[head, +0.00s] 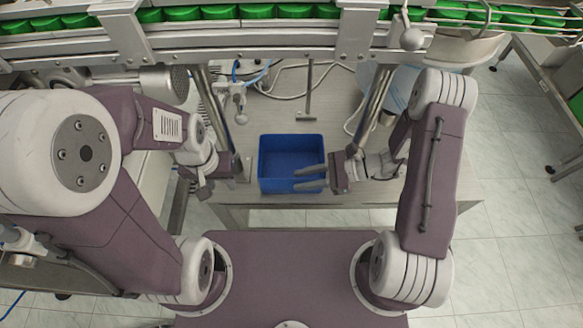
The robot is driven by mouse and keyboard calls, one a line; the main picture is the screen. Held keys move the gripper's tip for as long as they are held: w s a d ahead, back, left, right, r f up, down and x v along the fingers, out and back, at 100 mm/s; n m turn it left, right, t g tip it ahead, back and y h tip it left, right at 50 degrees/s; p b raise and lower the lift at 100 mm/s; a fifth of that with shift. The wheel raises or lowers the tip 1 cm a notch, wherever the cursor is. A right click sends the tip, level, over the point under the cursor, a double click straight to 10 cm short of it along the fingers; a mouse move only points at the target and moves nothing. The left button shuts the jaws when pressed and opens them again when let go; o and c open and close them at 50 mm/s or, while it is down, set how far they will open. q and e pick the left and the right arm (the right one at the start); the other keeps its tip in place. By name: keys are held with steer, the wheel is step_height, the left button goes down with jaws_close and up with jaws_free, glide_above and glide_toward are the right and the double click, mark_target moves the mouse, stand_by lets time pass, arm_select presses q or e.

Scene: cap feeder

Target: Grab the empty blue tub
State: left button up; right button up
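The blue tub (291,146) stands on the table below the conveyor, and its visible inside is plain blue and empty. My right gripper (296,179) reaches in from the right. Its two grey fingers are apart with nothing between them, and they overlap the front right part of the tub in the picture. I cannot tell whether they touch it. My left gripper (222,183) is left of the tub, with a gap between them in the picture. Its fingers are seen end-on and small, so its opening is unclear.
A conveyor (240,40) with green caps crosses above the table (330,105). Metal posts (374,100) stand behind the tub on both sides. Cables (290,68) and a metal bar (309,95) lie behind it. The table's front edge is close to the tub.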

steer(key=shift+a+f, duration=0.2)
steer(key=shift+a, duration=0.35)
steer(key=shift+d, duration=0.1)
jaws_close()
stand_by(0.9)
